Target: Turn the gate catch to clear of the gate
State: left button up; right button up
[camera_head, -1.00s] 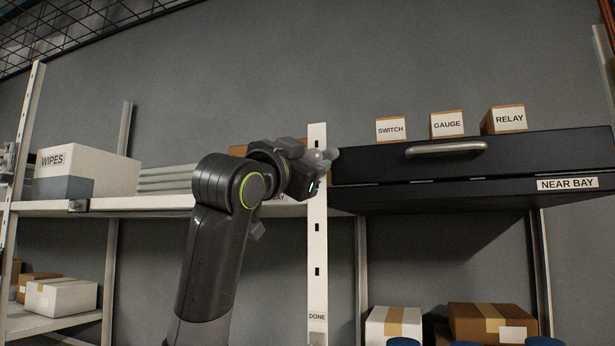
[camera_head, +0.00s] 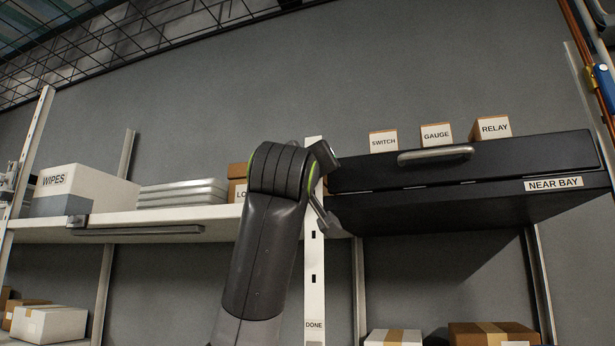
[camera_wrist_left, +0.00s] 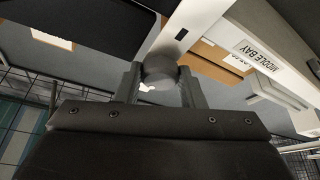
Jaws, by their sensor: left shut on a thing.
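The black near bay unit (camera_head: 450,172), with a long silver handle (camera_head: 436,154), sits right of a white post (camera_head: 314,270). My left arm reaches up to the post, and my left gripper (camera_head: 322,195) is at the unit's left end, mostly hidden behind my wrist. In the left wrist view, my left gripper (camera_wrist_left: 160,90) is shut on a rounded grey piece (camera_wrist_left: 159,70) beside the white post (camera_wrist_left: 190,22). This looks like the gate catch. In the head view I cannot tell its angle or whether it overlaps the black front. My right gripper is not in view.
Small boxes marked switch (camera_head: 383,141), gauge (camera_head: 436,134) and relay (camera_head: 492,128) stand on the black unit. A wipes box (camera_head: 85,190) and stacked grey trays (camera_head: 182,193) stand on the left shelf. The wall above is clear.

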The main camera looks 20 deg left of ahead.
pick_arm(q)
jog(key=shift+r+n+g+y, duration=0.15)
jog(key=shift+n+y, duration=0.2)
jog(key=shift+n, duration=0.55)
jog(key=shift+n+g+y, duration=0.15)
jog(key=shift+n+y, duration=0.2)
jog(key=shift+n, duration=0.55)
jog(key=shift+s+n, duration=0.1)
jog(key=shift+n, duration=0.3)
jog(key=o, duration=1)
jog(key=b+v, duration=0.4)
jog(key=v, duration=0.4)
jog(key=b+v, duration=0.5)
jog(key=v, duration=0.4)
jog(key=shift+s+d, duration=0.15)
jog(key=shift+d, duration=0.1)
